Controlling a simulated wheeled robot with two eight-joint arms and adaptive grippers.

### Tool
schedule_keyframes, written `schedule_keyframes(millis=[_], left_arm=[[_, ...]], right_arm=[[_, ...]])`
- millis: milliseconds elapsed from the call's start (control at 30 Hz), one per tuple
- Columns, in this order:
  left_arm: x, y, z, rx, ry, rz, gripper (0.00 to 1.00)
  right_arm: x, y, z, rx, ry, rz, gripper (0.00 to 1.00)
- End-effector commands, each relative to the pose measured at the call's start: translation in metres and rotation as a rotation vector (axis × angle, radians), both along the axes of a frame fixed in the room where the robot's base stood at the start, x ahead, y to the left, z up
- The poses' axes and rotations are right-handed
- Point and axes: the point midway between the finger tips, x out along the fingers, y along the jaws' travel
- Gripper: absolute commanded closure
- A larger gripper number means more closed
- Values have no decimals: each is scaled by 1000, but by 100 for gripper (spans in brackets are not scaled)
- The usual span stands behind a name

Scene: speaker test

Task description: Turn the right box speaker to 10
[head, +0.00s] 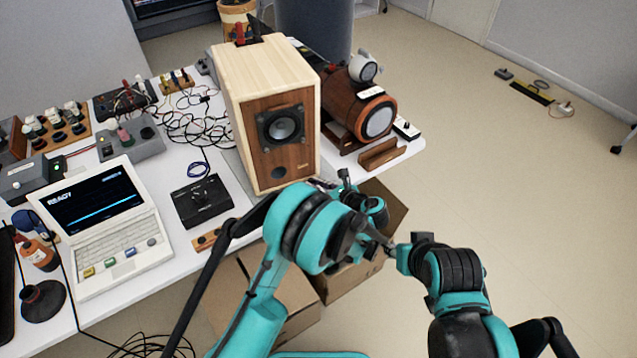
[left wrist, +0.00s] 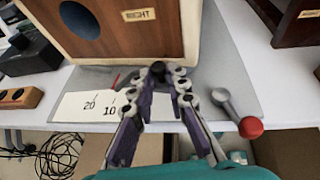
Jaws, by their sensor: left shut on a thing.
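The right box speaker (head: 258,80), a tall pale wooden box with a brown front, stands at the table's front edge. In the left wrist view its brown front (left wrist: 105,35) bears a RIGHT label. A white scale (left wrist: 85,104) marked 20 and 10 lies below it, with a red pointer (left wrist: 117,81) left of the 10 mark. My left gripper (left wrist: 169,72) is shut at the speaker's lower front edge; what lies between its fingertips is hard to make out. My right gripper (head: 383,239) is partly hidden beside the left wrist, its jaw opening unclear.
A round wooden speaker (head: 374,118) stands to the right. A black control box (head: 201,201) and a white laptop (head: 105,225) stand left. Cardboard boxes (head: 225,290) stand below the table edge.

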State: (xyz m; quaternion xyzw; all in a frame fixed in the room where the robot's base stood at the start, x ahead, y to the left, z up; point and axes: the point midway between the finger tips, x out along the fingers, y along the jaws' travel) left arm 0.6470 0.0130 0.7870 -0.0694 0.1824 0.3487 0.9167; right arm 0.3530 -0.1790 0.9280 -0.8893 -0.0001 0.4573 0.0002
Motion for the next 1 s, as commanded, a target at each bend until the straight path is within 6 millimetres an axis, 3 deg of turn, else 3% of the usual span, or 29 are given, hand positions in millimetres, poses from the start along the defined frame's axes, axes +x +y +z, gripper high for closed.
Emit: schedule_keyframes(millis=[133, 167, 200, 233, 633, 1000], left_arm=[[1, 1, 0, 2, 0, 3, 100], [1, 1, 0, 2, 0, 3, 77], [1, 1, 0, 2, 0, 3, 66], [1, 1, 0, 2, 0, 3, 64], [0, 0, 9, 1, 0, 1, 64], [0, 1, 79, 1, 0, 2, 64]], right_arm=[[0, 0, 0, 0, 0, 0, 64], [0, 0, 0, 0, 0, 0, 64], [0, 0, 0, 0, 0, 0, 64], [0, 0, 0, 0, 0, 0, 64], [0, 0, 0, 0, 0, 0, 64], [0, 0, 0, 0, 0, 0, 64]])
